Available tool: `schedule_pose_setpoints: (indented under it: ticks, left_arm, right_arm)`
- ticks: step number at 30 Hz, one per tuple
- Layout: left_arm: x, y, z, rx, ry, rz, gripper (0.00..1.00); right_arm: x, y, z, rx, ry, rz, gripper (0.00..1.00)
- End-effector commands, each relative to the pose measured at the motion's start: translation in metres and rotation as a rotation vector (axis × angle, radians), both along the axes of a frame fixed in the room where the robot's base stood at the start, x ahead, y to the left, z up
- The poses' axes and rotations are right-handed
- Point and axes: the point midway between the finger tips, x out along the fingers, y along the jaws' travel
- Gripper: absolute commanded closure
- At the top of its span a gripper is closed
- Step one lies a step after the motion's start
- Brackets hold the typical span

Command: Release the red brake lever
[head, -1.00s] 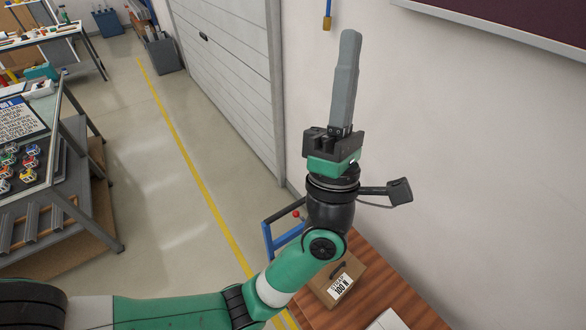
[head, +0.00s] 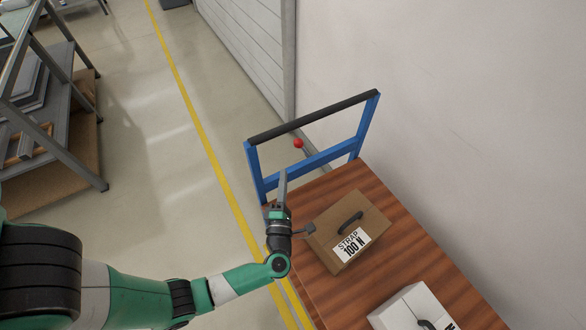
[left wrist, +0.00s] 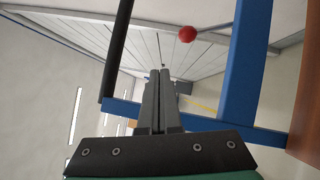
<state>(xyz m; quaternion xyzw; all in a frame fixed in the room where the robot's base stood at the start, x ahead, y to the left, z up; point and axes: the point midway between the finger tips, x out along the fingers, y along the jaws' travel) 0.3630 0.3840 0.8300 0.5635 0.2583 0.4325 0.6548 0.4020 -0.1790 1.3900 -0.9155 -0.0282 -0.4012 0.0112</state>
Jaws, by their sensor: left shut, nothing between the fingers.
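The red ball knob (head: 298,143) of the brake lever shows by the blue frame of the cart handle (head: 310,163), below its black top bar. In the left wrist view the red knob (left wrist: 187,34) is at the upper middle, beyond and to the right of my fingertips, on a thin dark rod. My left gripper (head: 283,175) is shut and empty, its fingers pointing up the picture towards the handle frame, short of the knob. In the left wrist view its fingers (left wrist: 160,85) are together. My right gripper is not in view.
A brown box labelled STRAP 100 N (head: 350,230) stands on the cart's wooden deck (head: 425,238), close to the right of my left gripper. A white box (head: 413,308) is nearer. A wall is to the right; open floor (head: 165,160) lies left.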

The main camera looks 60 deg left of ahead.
Motion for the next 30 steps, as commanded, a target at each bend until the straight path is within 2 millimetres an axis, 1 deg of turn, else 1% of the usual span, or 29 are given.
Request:
schedule_pose_setpoints:
  ticks: [1, 3, 6, 20, 23, 25, 30]
  left_arm:
    - [-0.007, 0.0, -0.035, 0.002, 0.019, 0.0, 1.0]
    - [-0.012, 0.001, -0.052, 0.003, 0.033, 0.0, 1.0]
    - [-0.014, 0.001, -0.063, 0.003, 0.042, -0.001, 1.0]
    - [-0.013, 0.002, -0.061, 0.004, 0.039, -0.001, 1.0]
    - [-0.008, 0.01, -0.06, 0.004, 0.037, 0.001, 1.0]
    - [-0.004, 0.019, -0.059, 0.004, 0.037, 0.004, 1.0]
    - [0.013, 0.05, -0.056, 0.005, 0.035, 0.005, 1.0]
  right_arm:
    - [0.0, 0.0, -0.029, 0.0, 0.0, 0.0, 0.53]
    - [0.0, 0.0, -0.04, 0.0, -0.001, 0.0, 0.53]
    - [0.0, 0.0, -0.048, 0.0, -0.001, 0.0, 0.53]
    - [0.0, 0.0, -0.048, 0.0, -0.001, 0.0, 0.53]
    - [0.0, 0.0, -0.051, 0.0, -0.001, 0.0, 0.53]
    - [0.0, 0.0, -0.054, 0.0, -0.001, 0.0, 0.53]
    - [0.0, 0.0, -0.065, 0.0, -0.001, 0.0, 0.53]
